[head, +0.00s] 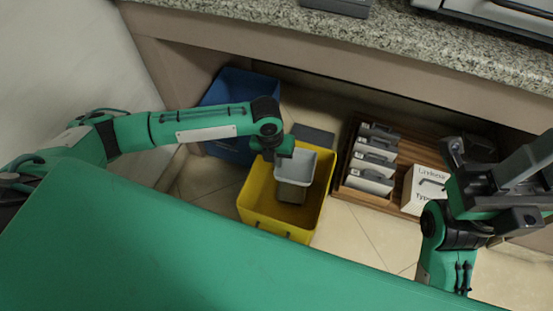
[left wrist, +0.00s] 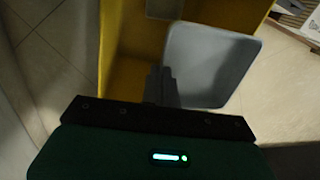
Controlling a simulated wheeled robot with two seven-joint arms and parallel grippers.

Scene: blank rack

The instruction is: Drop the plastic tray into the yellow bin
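The plastic tray (head: 297,167) is light grey and shallow, and it is over the yellow bin (head: 254,208) in the head view. My left gripper (head: 280,154) is at the tray's upper left edge and appears shut on it. In the left wrist view, the dark fingers (left wrist: 160,88) meet the edge of the tilted tray (left wrist: 212,65), with the yellow bin (left wrist: 124,45) behind and below. A grey-brown object (head: 291,192) shows inside the bin, partly hidden by the tray. My right gripper (head: 505,185) is at the right; its finger opening is unclear.
A blue bin (head: 232,85) stands behind my left forearm. A wooden rack (head: 362,197) with several grey-and-white boxes (head: 372,165) and a white box (head: 424,190) is at the right. The granite counter (head: 400,40) overhangs behind. Tiled floor (head: 350,235) is clear right of the yellow bin.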

